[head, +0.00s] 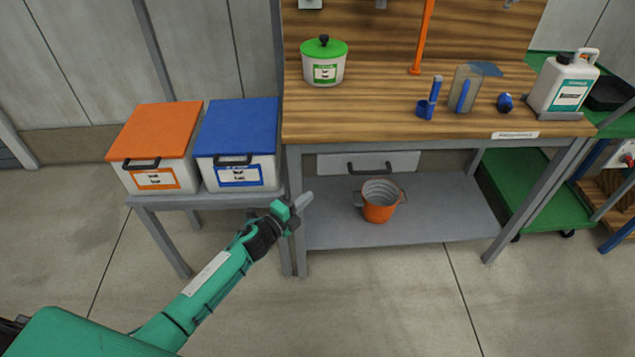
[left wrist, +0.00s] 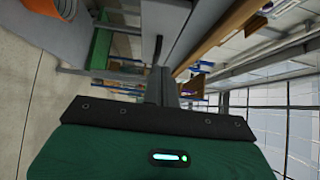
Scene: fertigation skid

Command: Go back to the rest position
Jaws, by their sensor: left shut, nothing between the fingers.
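My left arm comes in from the lower left of the head view, stretched out over the floor. Its gripper (head: 302,203) is shut and empty, in front of the left leg of the wooden-topped workbench (head: 390,127). In the left wrist view the shut fingers (left wrist: 158,72) point up the picture, with a grey bench beam close beside them. My right gripper does not show in either view.
Orange-lidded (head: 155,131) and blue-lidded (head: 238,128) boxes stand on a low grey stand left of the bench. An orange bucket (head: 380,206) stands on the lower shelf (head: 440,215). A green-lidded pot (head: 323,66) and white canister (head: 563,88) stand on top. The front floor is clear.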

